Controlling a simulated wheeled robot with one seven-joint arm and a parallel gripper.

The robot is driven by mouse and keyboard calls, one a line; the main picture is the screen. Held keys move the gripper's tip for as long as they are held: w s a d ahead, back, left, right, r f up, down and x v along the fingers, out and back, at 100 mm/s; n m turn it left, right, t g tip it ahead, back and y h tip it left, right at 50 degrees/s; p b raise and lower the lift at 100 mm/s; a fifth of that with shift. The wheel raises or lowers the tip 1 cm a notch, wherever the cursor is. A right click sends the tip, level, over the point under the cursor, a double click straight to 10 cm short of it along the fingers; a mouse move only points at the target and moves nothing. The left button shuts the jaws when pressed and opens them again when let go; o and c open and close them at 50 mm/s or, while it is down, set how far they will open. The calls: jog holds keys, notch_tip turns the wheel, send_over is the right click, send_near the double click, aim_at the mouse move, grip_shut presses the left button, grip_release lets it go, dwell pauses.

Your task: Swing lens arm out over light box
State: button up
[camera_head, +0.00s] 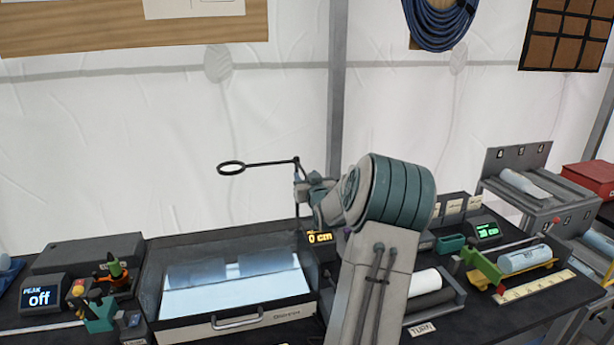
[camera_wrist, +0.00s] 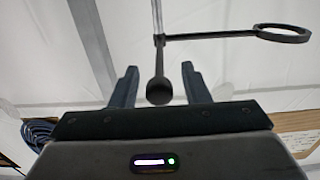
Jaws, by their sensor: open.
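The lens arm (camera_head: 268,163) is a thin black rod with a ring lens (camera_head: 231,168) at its left end, on an upright post (camera_head: 297,208). In the head view the ring shows above the light box (camera_head: 225,318), a grey tray with a glowing pale panel and a front handle. My gripper (camera_head: 303,190) is by the post, partly hidden by my own wrist. In the wrist view my gripper (camera_wrist: 160,68) is open, with a dark round knob (camera_wrist: 159,91) showing between its fingers and gaps on both sides. The ring (camera_wrist: 284,33) is at upper right there.
A yellow "0 cm" display (camera_head: 320,237) is right of the light box. An "off" display (camera_head: 40,298) and a small orange-and-green device (camera_head: 115,272) stand left. A roller tray (camera_head: 430,290) and a green-and-yellow cradle (camera_head: 515,265) are right.

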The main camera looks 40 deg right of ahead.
jog(key=shift+w, duration=0.1)
grip_shut()
